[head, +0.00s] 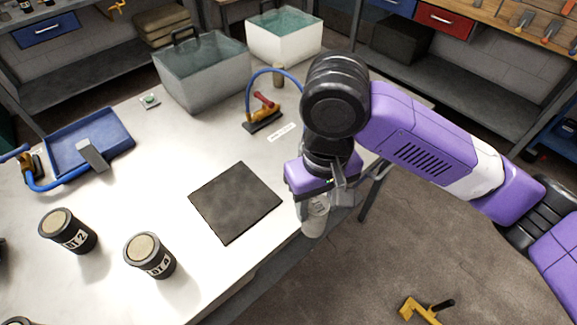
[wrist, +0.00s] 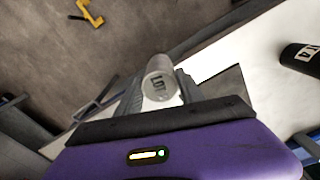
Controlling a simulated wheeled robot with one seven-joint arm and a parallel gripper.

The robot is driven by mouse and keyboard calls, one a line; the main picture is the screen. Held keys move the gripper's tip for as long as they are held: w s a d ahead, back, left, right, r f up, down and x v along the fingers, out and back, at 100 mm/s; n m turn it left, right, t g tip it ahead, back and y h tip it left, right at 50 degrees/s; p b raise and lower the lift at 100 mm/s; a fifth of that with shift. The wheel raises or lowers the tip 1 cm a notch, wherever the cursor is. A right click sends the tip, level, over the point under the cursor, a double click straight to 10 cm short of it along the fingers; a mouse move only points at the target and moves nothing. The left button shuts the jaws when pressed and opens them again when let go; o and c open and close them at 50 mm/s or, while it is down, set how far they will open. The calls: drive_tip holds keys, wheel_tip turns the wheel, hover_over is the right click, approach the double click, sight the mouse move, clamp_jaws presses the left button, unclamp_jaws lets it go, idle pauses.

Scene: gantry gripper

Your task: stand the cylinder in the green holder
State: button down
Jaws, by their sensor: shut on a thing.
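My gripper (head: 318,194) is shut on a pale grey cylinder (head: 314,220) near the right edge of the table. In the wrist view the fingers (wrist: 160,94) close on both sides of the cylinder (wrist: 160,70), whose dark lettering is partly readable as "LOT". The cylinder looks roughly upright in the head view and hangs below the gripper; its upper part is partly covered. I cannot pick out a green holder for certain. A small pale block with a green top (head: 149,100) sits far back on the table.
A dark square mat (head: 235,201) lies left of my gripper. Black canisters marked 2 (head: 68,232) and 4 (head: 150,256) stand left of it. Farther back are a blue tray (head: 88,140), a clamp with a blue hose (head: 263,112) and two tubs (head: 203,72) (head: 284,36).

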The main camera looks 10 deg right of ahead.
drive_tip(key=w+d+f+m, duration=0.1)
drive_tip(key=d+f, duration=0.3)
drive_tip(key=f, duration=0.4)
drive_tip(key=w+d+f+m, duration=0.1)
drive_tip(key=d+f, duration=0.4)
drive_tip(key=f, duration=0.3)
drive_tip(key=shift+d+m, duration=0.3)
drive_tip(key=shift+f, duration=0.1)
